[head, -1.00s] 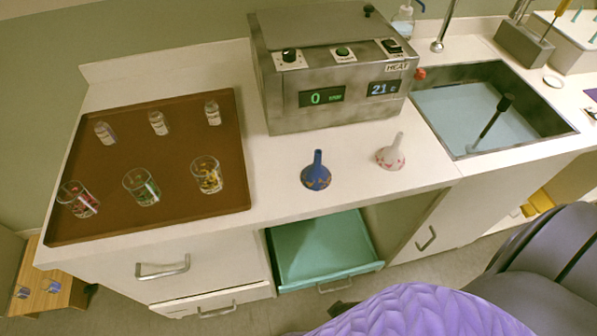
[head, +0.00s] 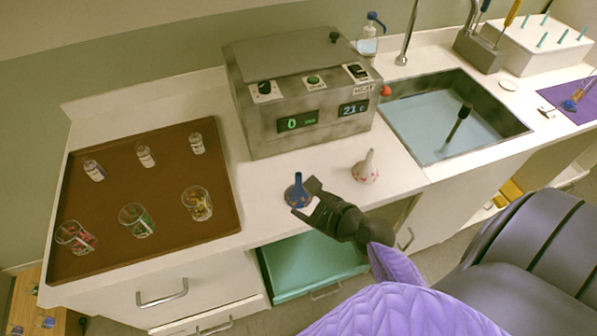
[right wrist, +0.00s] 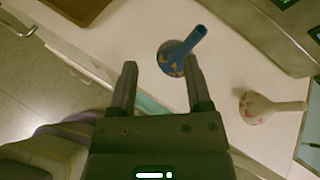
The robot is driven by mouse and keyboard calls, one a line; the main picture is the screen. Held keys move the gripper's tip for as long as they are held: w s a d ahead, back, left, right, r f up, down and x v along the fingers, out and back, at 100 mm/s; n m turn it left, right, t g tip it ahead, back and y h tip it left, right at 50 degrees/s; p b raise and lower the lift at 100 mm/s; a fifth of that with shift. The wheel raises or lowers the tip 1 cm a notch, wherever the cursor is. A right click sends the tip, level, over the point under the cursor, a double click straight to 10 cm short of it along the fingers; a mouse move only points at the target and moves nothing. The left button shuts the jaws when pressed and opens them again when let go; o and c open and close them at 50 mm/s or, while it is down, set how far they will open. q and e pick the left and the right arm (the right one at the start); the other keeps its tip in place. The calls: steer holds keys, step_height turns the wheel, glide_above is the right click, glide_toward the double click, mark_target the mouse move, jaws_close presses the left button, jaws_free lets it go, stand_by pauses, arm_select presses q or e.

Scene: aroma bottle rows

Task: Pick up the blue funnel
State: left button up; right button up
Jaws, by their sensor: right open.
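The blue funnel (head: 295,194) stands on the white counter, mouth down and spout up, in front of the metal heater. Orange patches show on its cone. In the right wrist view the funnel (right wrist: 174,58) lies just beyond the fingertips, nearer the right finger, which overlaps its edge. My right gripper (head: 307,199) is open and empty, close beside the funnel on its right. In the right wrist view its two fingers (right wrist: 160,66) are spread with nothing between them near the palm. My left gripper is not in view.
A white funnel with red marks (head: 365,171) stands to the right of the blue one. A brown tray (head: 165,184) with bottles and glasses lies to the left. The heater (head: 300,100) stands behind, the sink (head: 440,110) to the right. A green drawer (head: 310,262) is open below.

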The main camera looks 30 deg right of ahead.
mark_target(300, 180)
steer(key=w+d+f+m+b, duration=0.1)
steer(key=w+m, duration=0.1)
steer(key=w, duration=0.1)
steer(key=w+d+f+m+h+b, duration=0.1)
steer(key=w+m, duration=0.1)
steer(key=w, duration=0.1)
steer(key=w+d+f+m+t+h+b, duration=0.1)
steer(key=w+f+m, duration=0.1)
steer(key=w, duration=0.1)
steer(key=shift+w+d+f+b, duration=0.1)
steer(key=shift+w+b, duration=0.05)
steer(key=shift+b, duration=0.2)
steer(key=shift+w, duration=0.25)
jaws_close()
